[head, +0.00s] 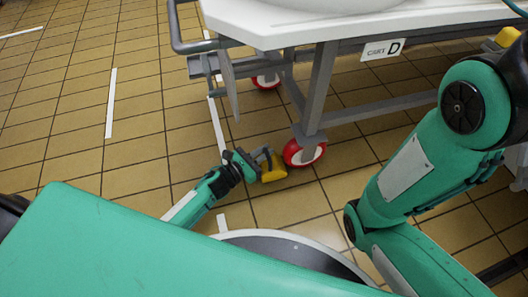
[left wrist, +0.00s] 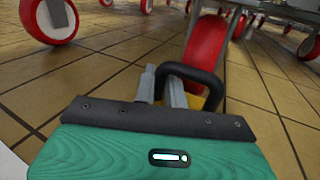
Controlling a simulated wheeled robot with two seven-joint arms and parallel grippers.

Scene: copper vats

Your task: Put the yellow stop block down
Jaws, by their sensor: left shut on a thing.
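The yellow stop block (head: 273,174) is low at the floor, just left of a red cart wheel (head: 305,152). It has a dark handle (left wrist: 205,72); in the left wrist view its yellow body is mostly hidden behind my gripper and the handle. My left gripper (head: 257,160) is shut on the block by this handle. I cannot tell whether the block's underside touches the floor or its front touches the wheel. My right arm shows at the right of the head view, but its gripper does not show.
The white-topped cart (head: 375,22) with label D (head: 383,49) stands over the wheel; its grey frame and push bar are close above my left gripper. Another red wheel (head: 266,82) is farther back. The tiled floor to the left is clear, with white stripes (head: 111,103).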

